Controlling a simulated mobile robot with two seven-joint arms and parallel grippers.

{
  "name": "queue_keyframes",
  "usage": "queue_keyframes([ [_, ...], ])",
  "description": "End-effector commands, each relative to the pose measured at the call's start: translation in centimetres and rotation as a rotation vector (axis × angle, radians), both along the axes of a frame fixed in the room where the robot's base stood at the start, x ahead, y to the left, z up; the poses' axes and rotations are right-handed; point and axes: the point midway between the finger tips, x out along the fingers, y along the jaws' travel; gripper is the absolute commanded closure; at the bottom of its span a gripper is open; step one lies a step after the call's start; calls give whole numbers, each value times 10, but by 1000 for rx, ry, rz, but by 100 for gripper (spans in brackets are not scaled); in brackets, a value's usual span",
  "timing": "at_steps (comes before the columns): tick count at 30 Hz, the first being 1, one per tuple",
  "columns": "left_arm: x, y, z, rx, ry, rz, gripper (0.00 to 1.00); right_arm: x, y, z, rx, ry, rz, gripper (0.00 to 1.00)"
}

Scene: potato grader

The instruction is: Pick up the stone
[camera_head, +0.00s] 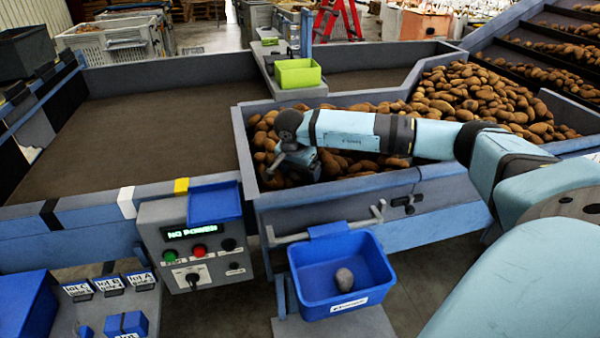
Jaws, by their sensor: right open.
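My right gripper (283,167) reaches in from the right over the potatoes (470,88) in the grey-blue trough (243,150). It points down at the trough's left end, close to the potatoes there. Its jaws are open; the dark fingers are small and partly hidden, and I see nothing held between them. A grey, rounded stone-like lump (344,279) lies in the blue bin (374,265) at the front, well below and apart from the gripper. I cannot make out a stone among the potatoes near the gripper. My left gripper is not in view.
A control box (195,245) reading "NO POWER" stands left of the blue bin. An empty dark belt (140,130) fills the left. A green bin (297,72) sits on the divider behind the trough. Trough walls surround the potatoes.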

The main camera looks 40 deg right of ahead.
Motion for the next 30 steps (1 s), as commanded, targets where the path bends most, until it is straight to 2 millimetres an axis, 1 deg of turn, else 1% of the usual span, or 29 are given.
queue_keyframes([
  [4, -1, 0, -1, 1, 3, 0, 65, 0, 0, 0, 0, 0, 0, 10],
  [5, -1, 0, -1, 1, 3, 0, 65, 0, 0, 0, 0, 0, 0, 15],
  [6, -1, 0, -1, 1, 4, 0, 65, 0, 0, 0, 0, 0, 0, 24],
  [8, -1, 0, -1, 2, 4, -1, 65, 0, 0, 0, 0, 0, 0, 38],
  [9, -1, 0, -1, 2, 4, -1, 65, 0, 0, 0, 0, 0, 0, 47],
  [12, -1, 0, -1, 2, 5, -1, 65, 0, 0, 0, 0, 0, 0, 66],
  [20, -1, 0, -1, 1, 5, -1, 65, 0, 0, 1, 0, 0, -1, 67],
  [23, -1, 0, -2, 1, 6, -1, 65, 0, 0, 5, -1, -1, -1, 67],
  [26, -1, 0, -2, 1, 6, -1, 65, 1, 0, 14, 0, -2, 0, 67],
  [29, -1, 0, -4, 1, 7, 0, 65, 1, 0, 29, 0, -3, 0, 67],
  [30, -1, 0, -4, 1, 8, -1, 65, 1, 0, 36, 0, -5, 0, 67],
])
